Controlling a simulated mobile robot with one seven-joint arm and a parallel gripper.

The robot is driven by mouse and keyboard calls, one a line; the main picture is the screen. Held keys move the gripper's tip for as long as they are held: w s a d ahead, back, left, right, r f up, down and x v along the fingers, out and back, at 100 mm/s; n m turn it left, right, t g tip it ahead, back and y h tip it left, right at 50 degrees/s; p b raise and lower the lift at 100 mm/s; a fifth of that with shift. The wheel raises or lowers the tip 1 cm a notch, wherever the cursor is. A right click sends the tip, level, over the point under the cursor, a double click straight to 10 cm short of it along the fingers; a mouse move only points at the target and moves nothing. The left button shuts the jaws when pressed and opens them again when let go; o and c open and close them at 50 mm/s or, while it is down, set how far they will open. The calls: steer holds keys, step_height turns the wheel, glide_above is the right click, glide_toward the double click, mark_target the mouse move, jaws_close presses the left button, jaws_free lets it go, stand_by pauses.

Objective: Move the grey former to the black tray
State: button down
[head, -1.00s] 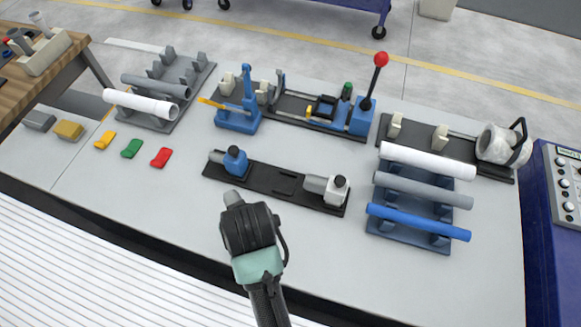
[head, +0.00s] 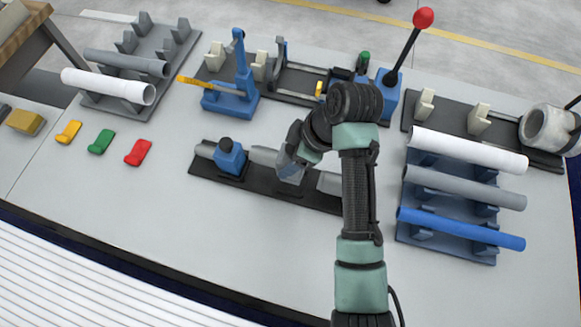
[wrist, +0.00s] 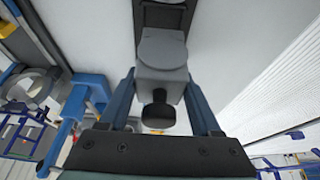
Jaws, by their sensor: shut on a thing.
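My gripper (head: 291,160) is shut on the grey former (wrist: 160,82), a grey block with a rounded end and a black knob. In the wrist view the former sits between both fingers. In the head view the former's grey end (head: 262,155) points left. The gripper and former are over the middle of the black tray (head: 265,189). I cannot tell whether the former touches the tray. A blue former (head: 230,157) stands at the tray's left. The grey end of another former (head: 328,183) shows at the right; my arm hides the rest.
A rack with white, grey and blue pipes (head: 455,230) stands right of my arm. A blue clamp (head: 232,98) and a red-knobbed lever (head: 408,50) stand behind the tray. Yellow, green and red pieces (head: 100,142) lie at left. The bench front left is clear.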

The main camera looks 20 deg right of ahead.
steer(key=shift+w+f, duration=0.1)
steer(key=shift+f, duration=2.6)
steer(key=shift+f, duration=0.15)
steer(key=shift+c, duration=0.4)
jaws_free()
steer(key=v, duration=1.2)
steer(key=shift+w+r, duration=0.15)
steer(key=shift+r, duration=0.1)
